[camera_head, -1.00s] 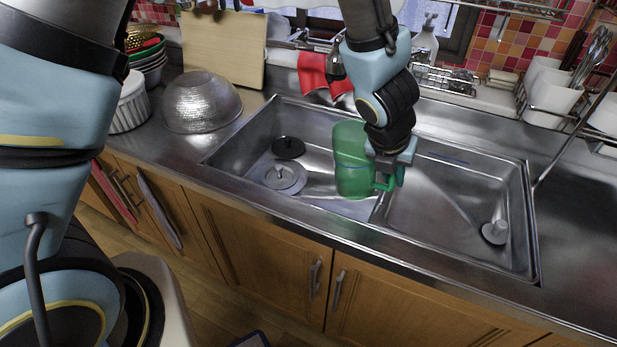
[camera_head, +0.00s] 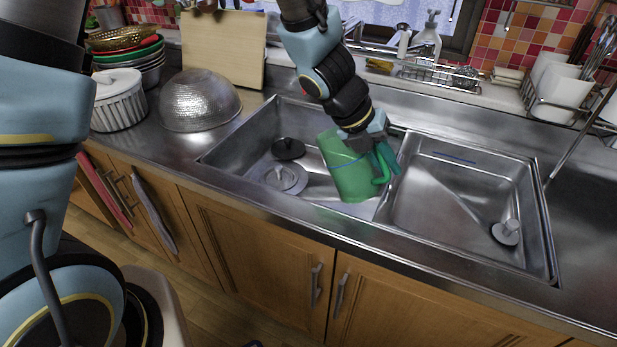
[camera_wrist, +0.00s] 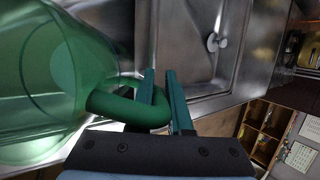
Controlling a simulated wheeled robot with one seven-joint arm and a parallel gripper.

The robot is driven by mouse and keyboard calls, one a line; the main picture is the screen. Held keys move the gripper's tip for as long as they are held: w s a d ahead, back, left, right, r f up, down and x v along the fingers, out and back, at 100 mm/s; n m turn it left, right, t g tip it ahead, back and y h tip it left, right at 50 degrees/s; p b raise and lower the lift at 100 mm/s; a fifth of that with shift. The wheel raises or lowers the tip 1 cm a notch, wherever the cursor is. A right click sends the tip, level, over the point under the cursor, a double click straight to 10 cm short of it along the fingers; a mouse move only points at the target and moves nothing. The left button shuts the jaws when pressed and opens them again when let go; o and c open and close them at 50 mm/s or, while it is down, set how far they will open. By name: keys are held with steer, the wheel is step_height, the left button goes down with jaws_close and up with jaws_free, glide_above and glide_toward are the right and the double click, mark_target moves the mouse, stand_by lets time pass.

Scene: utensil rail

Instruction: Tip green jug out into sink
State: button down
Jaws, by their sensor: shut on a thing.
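The translucent green jug (camera_head: 348,168) is over the double steel sink (camera_head: 449,232), near the divider between its basins. It is tilted in the head view. My gripper (camera_head: 386,157) is at its right side and shut on its handle. In the wrist view the jug (camera_wrist: 40,80) fills the left, and its handle (camera_wrist: 128,108) passes between the fingers of my gripper (camera_wrist: 164,100). I cannot tell whether the jug holds any liquid. Its exact height above the sink is hard to judge.
A black stopper (camera_head: 288,148) and a round drain cover (camera_head: 281,178) are in the left basin. A metal bowl (camera_head: 200,101) and a white lidded pot (camera_head: 119,100) stand on the left counter. A wire rack (camera_head: 437,73) stands behind the sink. The right basin is mostly clear.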

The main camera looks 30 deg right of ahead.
mark_target(367, 160)
steer(key=shift+w+a+f+g+h+b, duration=0.2)
steer(key=shift+w+f+g+b, duration=0.3)
steer(key=shift+b, duration=0.4)
steer(key=shift+w+a+f+g+h+b, duration=0.1)
steer(key=shift+w+f+g+h+b, duration=0.3)
steer(key=shift+b, duration=0.45)
steer(key=shift+w+a+r+n+g, duration=0.1)
steer(key=shift+w+r+n+g, duration=0.1)
steer(key=shift+r+g, duration=0.4)
steer(key=shift+w+r+n+g, duration=0.2)
steer(key=shift+r+g, duration=0.1)
steer(key=shift+r, duration=0.55)
steer(key=shift+f+h, duration=0.1)
steer(key=shift+h, duration=0.2)
steer(key=shift+w+a+f+g+b, duration=0.15)
steer(key=shift+w+g+b, duration=0.3)
steer(key=shift+b, duration=0.5)
steer(key=shift+w+n+g+h+b, duration=0.15)
steer(key=shift+n+g+h+b, duration=0.2)
steer(key=shift+b, duration=0.25)
